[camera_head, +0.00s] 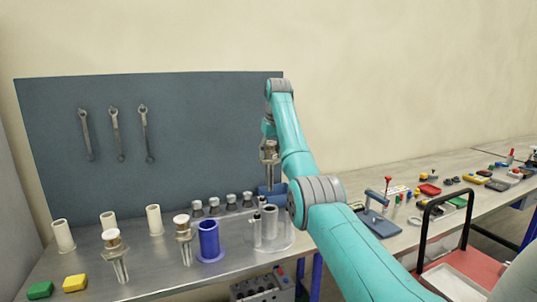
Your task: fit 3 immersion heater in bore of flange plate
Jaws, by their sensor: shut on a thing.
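My gripper (268,138) points down above the back of the bench, in front of the panel's right end. It is shut on an immersion heater (269,155), whose prongs hang straight down above a blue part. Two more immersion heaters stand upright on the bench: one with a white cap and metal prongs at the left (117,262), and one beside the blue tube (184,243). I cannot tell for sure which part is the flange plate. A pale plate (283,243) carries grey upright cylinders, and its bores are not clear to see.
A blue flanged tube (209,241) stands left of the pale plate. Green (40,290) and yellow (75,283) blocks lie at the left front. A grey tool panel (190,130) rises behind the bench.

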